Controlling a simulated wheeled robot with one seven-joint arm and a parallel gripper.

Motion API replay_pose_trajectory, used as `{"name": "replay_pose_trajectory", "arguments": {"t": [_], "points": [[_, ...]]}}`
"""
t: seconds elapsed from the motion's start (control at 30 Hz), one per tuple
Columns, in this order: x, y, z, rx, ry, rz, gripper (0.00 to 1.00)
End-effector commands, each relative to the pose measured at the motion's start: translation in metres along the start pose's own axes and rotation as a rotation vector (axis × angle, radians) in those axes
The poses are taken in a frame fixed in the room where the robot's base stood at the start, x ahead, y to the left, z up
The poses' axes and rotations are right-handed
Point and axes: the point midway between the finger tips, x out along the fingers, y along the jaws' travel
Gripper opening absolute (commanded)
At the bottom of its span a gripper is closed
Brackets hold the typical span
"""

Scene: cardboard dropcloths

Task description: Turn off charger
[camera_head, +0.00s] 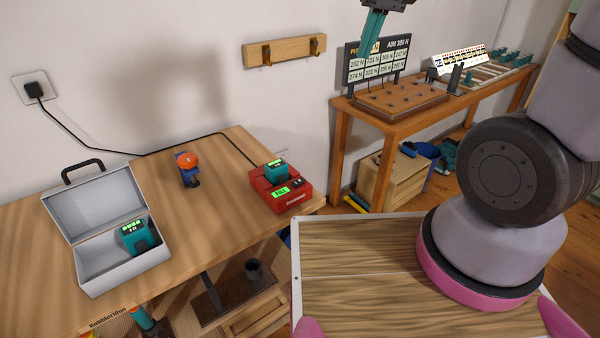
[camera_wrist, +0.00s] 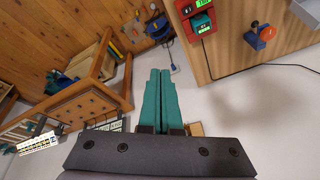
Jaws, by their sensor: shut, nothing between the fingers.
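The red charger (camera_head: 290,201) sits on the wooden workbench near its right edge, with a lit green display that appears to read FULL. A teal battery (camera_head: 276,169) sits in it. Small dark details show on its top, but I cannot tell which is a switch. The charger also shows at the top of the wrist view (camera_wrist: 203,27). A black cord (camera_head: 90,149) runs along the bench's back to a plug (camera_head: 35,90) in the left wall socket. My gripper (camera_head: 364,64) is shut and empty, high up, right of and well apart from the charger; its teal fingers show in the wrist view (camera_wrist: 160,73).
An open grey metal case (camera_head: 105,200) with a teal battery (camera_head: 136,236) stands at the bench's left. An orange and blue tool (camera_head: 188,167) stands between case and charger. A second table (camera_head: 385,118) with a pegged board stands at back right.

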Motion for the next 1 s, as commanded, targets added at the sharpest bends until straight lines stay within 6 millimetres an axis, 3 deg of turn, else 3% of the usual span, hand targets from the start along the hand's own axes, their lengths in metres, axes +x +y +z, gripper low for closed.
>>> {"name": "replay_pose_trajectory", "arguments": {"t": [0.27, 0.4, 0.6, 0.8, 1.0], "points": [[0.090, -0.056, -0.001, -0.233, -0.137, 0.076, 0.00], [0.137, -0.083, 0.010, -0.356, -0.193, 0.118, 0.00], [0.191, -0.111, 0.030, -0.501, -0.249, 0.169, 0.00], [0.217, -0.123, 0.043, -0.575, -0.272, 0.194, 0.00], [0.221, -0.125, 0.044, -0.586, -0.274, 0.198, 0.00]]}}
